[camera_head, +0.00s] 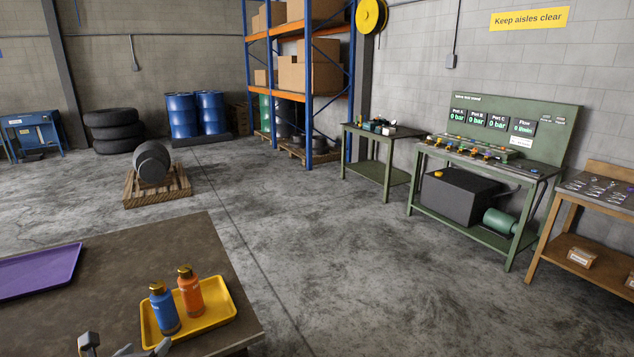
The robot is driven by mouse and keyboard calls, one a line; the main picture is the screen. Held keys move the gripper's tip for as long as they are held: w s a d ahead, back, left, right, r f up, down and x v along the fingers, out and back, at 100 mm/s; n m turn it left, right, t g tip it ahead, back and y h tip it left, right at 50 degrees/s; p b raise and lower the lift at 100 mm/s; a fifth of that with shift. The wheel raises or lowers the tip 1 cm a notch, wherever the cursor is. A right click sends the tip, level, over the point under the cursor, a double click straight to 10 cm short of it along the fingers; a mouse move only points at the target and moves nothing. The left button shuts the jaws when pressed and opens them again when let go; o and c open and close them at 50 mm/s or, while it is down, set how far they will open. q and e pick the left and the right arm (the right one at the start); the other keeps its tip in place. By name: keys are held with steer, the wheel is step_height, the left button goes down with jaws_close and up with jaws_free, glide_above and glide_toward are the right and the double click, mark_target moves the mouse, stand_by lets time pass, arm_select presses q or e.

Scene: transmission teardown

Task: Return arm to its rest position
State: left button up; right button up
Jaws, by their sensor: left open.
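My left gripper (122,348) shows at the bottom left edge of the head view, over the front of the brown table (130,244). Only its fingertips show, and they are apart with nothing seen between them. It is just left of and nearer than a yellow tray (216,318). A blue bottle (163,312) and an orange bottle (191,296), both with gold caps, stand upright in the tray, apart from the gripper. The rest of the left arm is out of frame. My right gripper is not in view.
A purple tray (40,272) lies at the table's left. Beyond is open concrete floor (330,250). A pallet with a grey part (152,165), a green test bench (470,165), a smaller green table (385,155) and a wooden bench (590,215) stand around it.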

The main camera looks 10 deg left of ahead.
arm_select(q)
steer(key=s+d+f+n+g+h, duration=0.1)
steer(key=s+d+f+n+g, duration=0.2)
steer(key=s+d+f+n, duration=0.5)
steer(key=s+d+f+n+g+h, duration=0.1)
steer(key=s+d+f+n+g, duration=0.35)
steer(key=n, duration=0.75)
steer(key=s+d+f+n+g+h, duration=0.15)
steer(key=s+d+f+n, duration=0.25)
steer(key=s+n, duration=0.5)
step_height(320, 180, down, 26)
steer(key=g+b, duration=0.1)
steer(key=b, duration=0.1)
steer(key=s+a+f+g+b, duration=0.1)
steer(key=s+a+f, duration=0.1)
steer(key=s+f, duration=1.5)
steer(key=shift+s+a+f+g+y, duration=0.35)
steer(key=shift+s+a+f+g, duration=0.05)
steer(key=shift+f, duration=0.55)
